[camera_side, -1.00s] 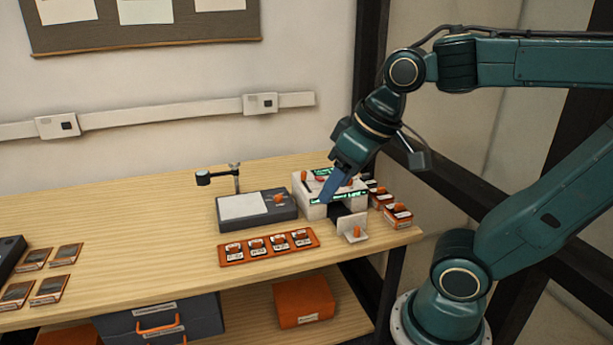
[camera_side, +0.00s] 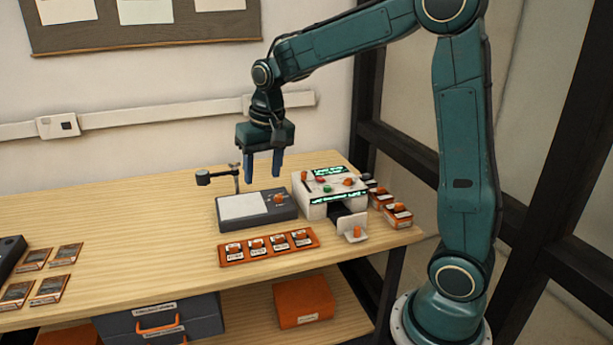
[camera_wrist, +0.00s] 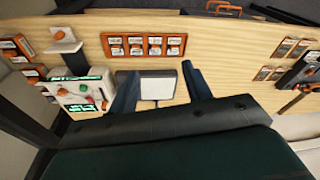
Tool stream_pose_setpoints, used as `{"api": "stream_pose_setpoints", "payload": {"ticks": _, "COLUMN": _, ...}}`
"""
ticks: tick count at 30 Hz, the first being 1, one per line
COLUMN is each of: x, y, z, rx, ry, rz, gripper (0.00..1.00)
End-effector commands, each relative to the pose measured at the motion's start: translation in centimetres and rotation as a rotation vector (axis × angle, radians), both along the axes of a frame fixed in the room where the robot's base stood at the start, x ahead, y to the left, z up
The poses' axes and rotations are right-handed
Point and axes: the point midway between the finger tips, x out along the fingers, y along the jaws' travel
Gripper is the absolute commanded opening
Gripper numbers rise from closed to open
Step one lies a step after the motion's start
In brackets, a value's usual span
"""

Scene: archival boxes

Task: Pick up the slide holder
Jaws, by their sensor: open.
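My gripper (camera_side: 262,178) hangs pointing down above the grey box with a white panel (camera_side: 243,205). Its blue fingers are apart with nothing between them, and in the wrist view the white panel (camera_wrist: 158,88) shows between the fingertips. I cannot tell for sure which thing is the slide holder. One candidate is a flat orange rack (camera_side: 268,248) with several labelled pieces, lying in front of the grey box; it also shows in the wrist view (camera_wrist: 144,56). Another is a white upright plate with an orange knob (camera_side: 353,234) at the front of the white machine.
The white machine (camera_side: 328,197) with green displays stands at the right, with several small orange-and-white boxes (camera_side: 398,215) beside it. A small lamp (camera_side: 222,177) rises behind the grey box. Framed slides (camera_side: 50,290) lie at the left. The middle of the table is clear.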

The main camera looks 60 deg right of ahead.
Motion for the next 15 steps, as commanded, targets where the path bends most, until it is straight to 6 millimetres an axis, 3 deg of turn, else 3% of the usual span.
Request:
{"api": "stream_pose_setpoints", "payload": {"ticks": 6, "x": 3.8, "y": -2.3, "z": -4.0, "rx": 0.021, "ry": 0.062, "rz": -0.097, "gripper": 0.49}}
{"api": "stream_pose_setpoints", "payload": {"ticks": 15, "x": 7.5, "y": -5.3, "z": -9.9, "rx": 0.044, "ry": 0.134, "rz": -0.22, "gripper": 0.49}}
